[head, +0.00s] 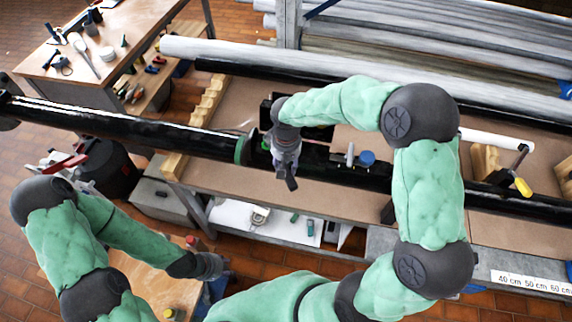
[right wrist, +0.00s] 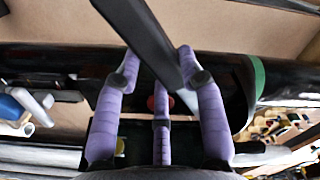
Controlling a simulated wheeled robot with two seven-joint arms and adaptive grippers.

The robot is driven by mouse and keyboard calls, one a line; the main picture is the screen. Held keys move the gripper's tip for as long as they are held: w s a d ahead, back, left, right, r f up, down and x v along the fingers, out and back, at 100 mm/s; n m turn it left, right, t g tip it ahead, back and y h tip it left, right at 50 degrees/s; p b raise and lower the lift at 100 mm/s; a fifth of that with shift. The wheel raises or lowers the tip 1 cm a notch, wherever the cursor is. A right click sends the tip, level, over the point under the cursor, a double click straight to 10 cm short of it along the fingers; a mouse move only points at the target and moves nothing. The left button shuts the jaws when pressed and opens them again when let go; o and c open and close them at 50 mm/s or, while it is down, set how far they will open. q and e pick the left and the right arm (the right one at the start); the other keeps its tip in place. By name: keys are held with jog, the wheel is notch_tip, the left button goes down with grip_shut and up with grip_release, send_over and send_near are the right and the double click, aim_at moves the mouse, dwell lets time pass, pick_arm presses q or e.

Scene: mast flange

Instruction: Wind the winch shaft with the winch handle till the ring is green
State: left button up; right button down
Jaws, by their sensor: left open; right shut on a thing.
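My right gripper (head: 288,172) is over the black mast tube (head: 350,176) in the head view. In the right wrist view my purple fingers (right wrist: 160,90) are shut on a dark flat bar, which looks like the winch handle (right wrist: 143,38). A small red round spot (right wrist: 155,103) shows between the fingers; whether it is the ring or the shaft, I cannot tell. A green band (head: 241,148) goes round the tube left of my right gripper; it also shows in the right wrist view (right wrist: 257,78). The winch shaft is hidden. My left gripper (head: 212,267) is open and empty, lower left.
A clamp with a yellow handle (head: 522,186) stands on the bench at the right. A blue round knob (head: 367,158) is right of my right gripper. Grey pipes (head: 400,50) lie on the rack behind. A wooden table (head: 95,60) with tools stands at upper left.

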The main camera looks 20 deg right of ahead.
jog(key=shift+r+p, duration=1.55)
jog(key=shift+r, duration=0.95)
pick_arm(q)
notch_tip(320, 180, up, 3)
jog(key=shift+r, duration=0.1)
jog(key=shift+s, duration=0.1)
pick_arm(e)
jog(key=shift+f, duration=0.1)
